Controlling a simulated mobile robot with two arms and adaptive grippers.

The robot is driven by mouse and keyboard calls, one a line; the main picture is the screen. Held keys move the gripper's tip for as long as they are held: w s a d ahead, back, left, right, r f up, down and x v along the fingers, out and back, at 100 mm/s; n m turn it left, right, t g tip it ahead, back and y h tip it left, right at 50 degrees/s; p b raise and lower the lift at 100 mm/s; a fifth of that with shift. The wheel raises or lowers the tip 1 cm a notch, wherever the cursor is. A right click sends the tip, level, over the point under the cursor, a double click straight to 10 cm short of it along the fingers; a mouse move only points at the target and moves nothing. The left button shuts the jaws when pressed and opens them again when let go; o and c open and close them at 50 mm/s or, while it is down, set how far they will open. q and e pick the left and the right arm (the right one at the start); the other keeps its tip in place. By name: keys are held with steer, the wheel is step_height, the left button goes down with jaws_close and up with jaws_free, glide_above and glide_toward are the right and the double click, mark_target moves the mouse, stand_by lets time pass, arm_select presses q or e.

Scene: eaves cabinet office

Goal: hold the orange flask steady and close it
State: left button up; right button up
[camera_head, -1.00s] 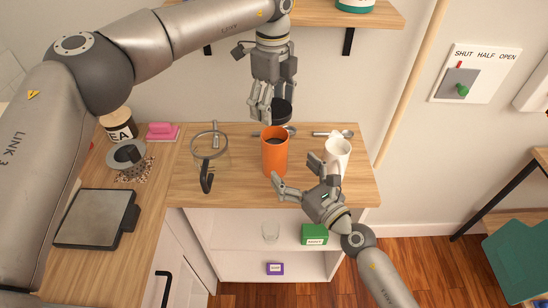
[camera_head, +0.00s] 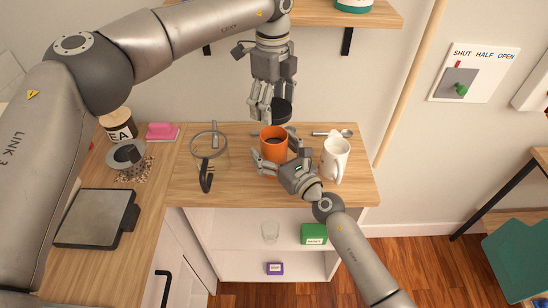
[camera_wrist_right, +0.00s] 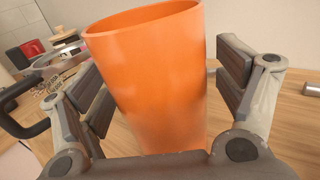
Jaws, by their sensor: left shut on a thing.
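The orange flask (camera_head: 273,150) stands upright and open-topped on the wooden counter; its dark inside shows. It fills the middle of the right wrist view (camera_wrist_right: 155,75). My left gripper (camera_head: 268,106) is above and behind the flask, shut on a round black lid (camera_head: 282,112), which is apart from the flask's mouth. My right gripper (camera_head: 279,160) is low at the flask, with its fingers on either side of it. In the right wrist view its fingers (camera_wrist_right: 165,95) are spread, with a gap at the right finger.
A white mug (camera_head: 335,162) stands close to the right of my right gripper. A glass jug with a black handle (camera_head: 206,178) stands left of the flask. A spoon (camera_head: 335,133) lies behind the mug. A wall shelf (camera_head: 330,14) is above.

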mark_target(273, 129)
steer(key=c, duration=1.5)
arm_select(q)
steer(key=shift+f, duration=2.5)
steer(key=shift+f, duration=0.1)
steer(key=shift+f, duration=0.75)
steer(key=shift+f, duration=0.6)
